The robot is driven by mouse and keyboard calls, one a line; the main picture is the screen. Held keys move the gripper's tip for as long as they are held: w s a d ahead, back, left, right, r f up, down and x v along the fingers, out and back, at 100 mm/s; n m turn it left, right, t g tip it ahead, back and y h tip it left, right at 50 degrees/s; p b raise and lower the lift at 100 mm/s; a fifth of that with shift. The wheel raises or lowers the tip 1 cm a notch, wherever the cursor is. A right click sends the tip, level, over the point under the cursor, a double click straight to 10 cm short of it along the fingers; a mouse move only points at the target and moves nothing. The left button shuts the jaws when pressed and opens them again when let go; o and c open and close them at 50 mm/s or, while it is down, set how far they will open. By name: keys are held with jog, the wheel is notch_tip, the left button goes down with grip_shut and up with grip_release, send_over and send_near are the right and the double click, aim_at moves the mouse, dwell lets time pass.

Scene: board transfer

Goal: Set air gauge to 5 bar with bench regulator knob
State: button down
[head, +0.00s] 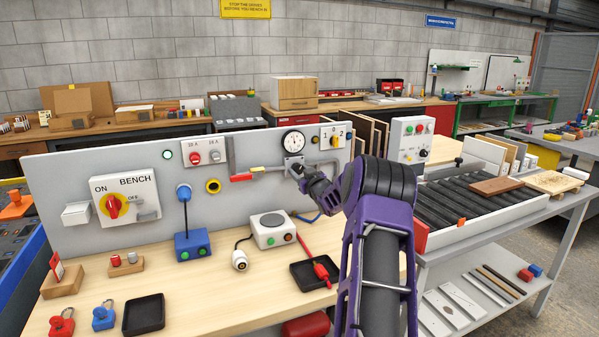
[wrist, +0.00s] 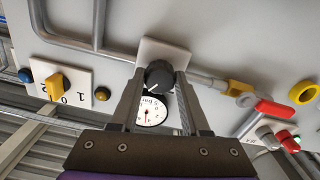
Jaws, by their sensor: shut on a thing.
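The dark round regulator knob (wrist: 158,74) sits on a light square plate on the grey bench panel, in the wrist view. My gripper (wrist: 159,80) is shut on it, with one finger on each side. A light pointer mark shows on the knob's face. The white round air gauge (wrist: 152,112) is next to the knob, partly cut off by my gripper in the wrist view. In the head view the gauge (head: 293,141) is just above my gripper (head: 298,172), which largely hides the knob. The gauge's needle is too small to read exactly.
A red-handled valve (head: 242,177) and pipe lie left of the knob. A yellow rotary switch (head: 334,141) is at right. A white box with buttons (head: 270,231), a blue box (head: 192,246) and a black tray (head: 313,274) stand on the bench below.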

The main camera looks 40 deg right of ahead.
jog(key=shift+c, duration=1.9)
grip_release()
jog(key=v, duration=1.7)
jog(key=shift+s+b, duration=0.25)
jog(key=shift+b, duration=0.05)
